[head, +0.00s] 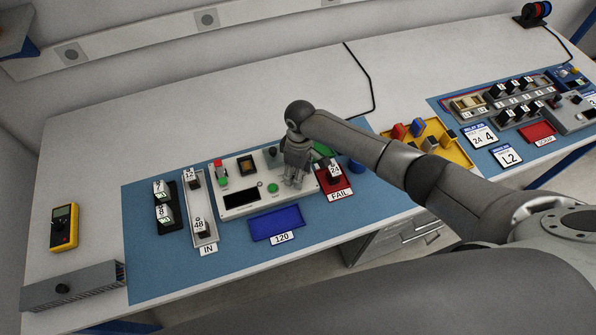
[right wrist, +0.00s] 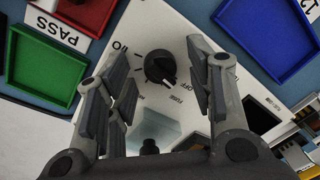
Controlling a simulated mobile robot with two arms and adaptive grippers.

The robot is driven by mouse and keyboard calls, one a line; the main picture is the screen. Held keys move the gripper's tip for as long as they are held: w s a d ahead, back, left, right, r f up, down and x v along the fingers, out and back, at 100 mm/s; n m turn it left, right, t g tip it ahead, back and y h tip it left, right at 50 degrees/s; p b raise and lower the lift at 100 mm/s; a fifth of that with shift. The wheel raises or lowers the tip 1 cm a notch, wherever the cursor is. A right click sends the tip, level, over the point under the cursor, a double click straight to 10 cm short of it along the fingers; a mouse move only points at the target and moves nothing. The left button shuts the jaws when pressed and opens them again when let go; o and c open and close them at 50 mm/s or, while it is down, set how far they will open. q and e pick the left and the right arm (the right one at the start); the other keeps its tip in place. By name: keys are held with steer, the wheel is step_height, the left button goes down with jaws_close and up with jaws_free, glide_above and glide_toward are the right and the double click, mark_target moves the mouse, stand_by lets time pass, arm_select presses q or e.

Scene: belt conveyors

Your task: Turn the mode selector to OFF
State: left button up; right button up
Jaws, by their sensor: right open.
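The white test panel (head: 232,198) lies on the blue mat in the head view. My right gripper (head: 294,180) is over its right end and hides what is below. In the right wrist view a black rotary knob (right wrist: 160,67) sits on the panel, with a white pointer mark at its lower right edge. Printed labels surround it, including "OFF" to its lower right and "I/O" to its upper left. My right gripper (right wrist: 158,62) is open, with its fingers on either side of the knob and a visible gap on each side. My left gripper is not in view.
A second black knob or post (right wrist: 150,148) stands on the panel near the gripper base. Around the panel are a blue tray (head: 277,223), a red FAIL tray (head: 340,191) and a green PASS tray (right wrist: 45,65). A yellow meter (head: 63,228) lies far left.

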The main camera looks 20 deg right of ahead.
step_height(320, 180, up, 12)
steer(key=shift+w+d, duration=0.25)
steer(key=shift+w, duration=0.05)
steer(key=shift+f, duration=0.15)
stand_by(0.4)
